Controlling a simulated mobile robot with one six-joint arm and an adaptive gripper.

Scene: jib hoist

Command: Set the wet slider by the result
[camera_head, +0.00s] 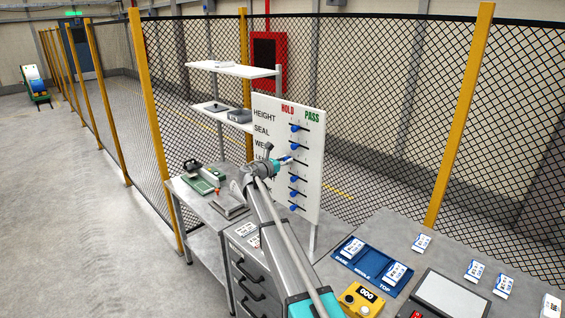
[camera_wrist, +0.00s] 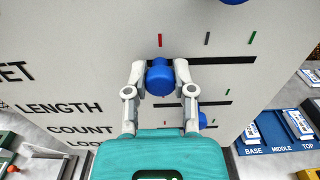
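A white board (camera_head: 267,104) carries rows labelled HEIGHT, SEAL, WET and more, under HOLD in red and PASS in green. My gripper (camera_wrist: 160,70) is at the WET row, with one finger on each side of a blue knob (camera_wrist: 160,78). Both fingers look to be touching it. This knob is at the left end of its slot (camera_wrist: 228,60), below a red mark (camera_wrist: 160,40). A grey mark (camera_wrist: 207,38) and a green mark (camera_wrist: 252,37) lie to the right. In the head view, my gripper (camera_head: 288,160) hides most of this knob.
Other blue knobs, such as the top one (camera_head: 295,128), sit above and below. A blue tray (camera_head: 364,264) marked BASE, MIDDLE and TOP holds cards on the right table, beside a yellow device (camera_head: 361,298) reading 000. A green device (camera_head: 205,183) stands left. Mesh fencing runs behind.

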